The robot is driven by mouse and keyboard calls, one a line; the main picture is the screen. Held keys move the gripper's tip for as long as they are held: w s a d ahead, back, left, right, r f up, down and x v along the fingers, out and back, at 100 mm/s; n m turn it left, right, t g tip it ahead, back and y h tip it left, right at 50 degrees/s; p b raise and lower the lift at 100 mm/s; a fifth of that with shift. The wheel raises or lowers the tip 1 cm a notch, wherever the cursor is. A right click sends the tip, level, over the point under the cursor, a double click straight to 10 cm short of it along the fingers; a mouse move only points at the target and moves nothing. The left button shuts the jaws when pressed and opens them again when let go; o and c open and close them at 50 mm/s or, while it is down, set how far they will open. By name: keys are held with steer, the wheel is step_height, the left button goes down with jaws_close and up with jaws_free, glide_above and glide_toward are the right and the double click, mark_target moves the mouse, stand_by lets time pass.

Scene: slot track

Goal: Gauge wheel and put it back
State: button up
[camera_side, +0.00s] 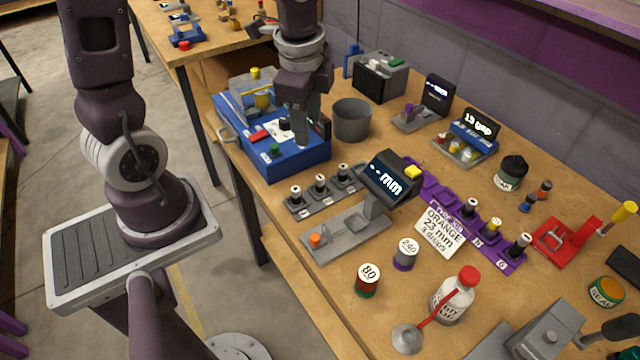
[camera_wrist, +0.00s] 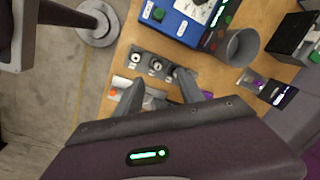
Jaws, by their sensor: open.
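My gripper (camera_side: 310,130) hangs over the right part of the blue machine, open, with nothing seen between its fingers; the fingers also show in the wrist view (camera_wrist: 159,80). A grey rack (camera_side: 326,192) holds three small black pieces with white tops, probably wheels: left (camera_side: 295,195), middle (camera_side: 319,183) and right (camera_side: 343,172). The rack also shows in the wrist view (camera_wrist: 146,70), just beyond the fingertips. A grey gauge (camera_side: 345,232) with an orange knob (camera_side: 315,240) has a display (camera_side: 391,178) reading "-- mm". A card (camera_side: 440,231) reads "ORANGE 23 mm 3 drips".
A purple slot track (camera_side: 513,254) carries several pieces behind the card. The blue machine (camera_side: 300,163) and a grey bin (camera_side: 352,120) stand behind the rack. Jars marked 80 (camera_side: 368,281) and 240 (camera_side: 405,254) and a red-capped bottle (camera_side: 453,298) stand in front.

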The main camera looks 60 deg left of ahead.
mark_target(319, 176)
steer(key=w+f+m, duration=0.1)
steer(key=f, duration=0.2)
steer(key=f+m+g+h, duration=0.1)
steer(key=f+m, duration=0.1)
steer(key=w+f+m, duration=0.1)
steer(key=f, duration=0.2)
steer(key=shift+w+a+f, duration=0.3)
steer(key=shift+f, duration=0.05)
steer(key=shift+m, duration=0.3)
steer(key=f, duration=0.7)
steer(key=shift+s+d+f, duration=0.1)
steer(key=shift+d+f, duration=0.1)
steer(key=shift+d, duration=0.15)
jaws_close()
